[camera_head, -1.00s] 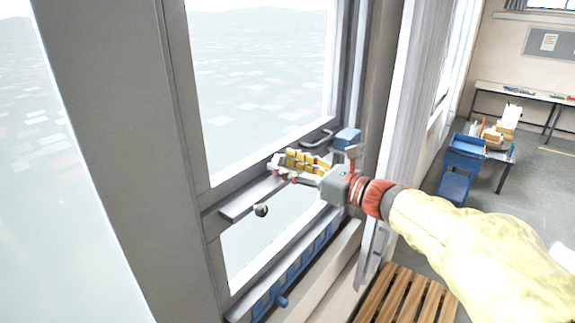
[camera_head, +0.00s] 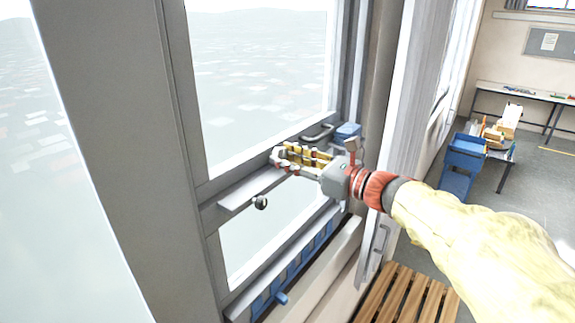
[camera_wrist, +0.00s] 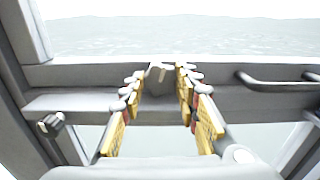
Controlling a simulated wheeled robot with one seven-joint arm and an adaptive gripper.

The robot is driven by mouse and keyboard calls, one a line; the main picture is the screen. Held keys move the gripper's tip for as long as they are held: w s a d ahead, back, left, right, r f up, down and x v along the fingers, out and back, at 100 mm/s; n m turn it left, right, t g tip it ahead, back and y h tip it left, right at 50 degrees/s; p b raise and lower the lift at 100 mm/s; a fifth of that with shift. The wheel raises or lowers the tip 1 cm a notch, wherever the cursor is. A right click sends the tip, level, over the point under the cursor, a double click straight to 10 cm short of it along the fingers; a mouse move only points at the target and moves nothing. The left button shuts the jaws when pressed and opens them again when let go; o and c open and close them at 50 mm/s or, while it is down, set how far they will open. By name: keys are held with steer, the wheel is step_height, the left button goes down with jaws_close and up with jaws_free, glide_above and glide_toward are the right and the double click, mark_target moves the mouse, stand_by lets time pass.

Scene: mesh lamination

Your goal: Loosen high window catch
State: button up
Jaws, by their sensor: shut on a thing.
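My gripper (camera_head: 277,157) reaches left from the right side to the horizontal rail (camera_head: 240,194) of a tall grey window. In the wrist view the yellow-padded fingers (camera_wrist: 159,74) stand on both sides of a small grey catch (camera_wrist: 158,72) on the rail and are shut on it. The exact contact at the fingertips is too small to make out. In the head view the fingers hide the catch. A dark round knob (camera_head: 260,202) projects from the rail left of my gripper, and it also shows in the wrist view (camera_wrist: 50,125).
A bar handle (camera_head: 318,132) and a blue block (camera_head: 347,131) are on the rail beyond my gripper. A blue strip with a peg (camera_head: 281,298) runs along the sill. A slatted wooden bench (camera_head: 405,295) is below; a blue cart (camera_head: 462,160) stands farther right.

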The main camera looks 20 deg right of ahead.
steer(key=n+b, duration=0.1)
steer(key=b, duration=0.2)
steer(key=shift+f+n, duration=0.25)
steer(key=shift+n, duration=0.15)
steer(key=shift+r+n+b, duration=0.15)
steer(key=shift+n+b, duration=0.65)
steer(key=shift+b, duration=0.35)
steer(key=shift+r, duration=0.1)
steer(key=o, duration=1.1)
steer(key=shift+c, duration=0.2)
steer(key=shift+o, duration=0.5)
steer(key=shift+s, duration=0.1)
steer(key=v, duration=1.2)
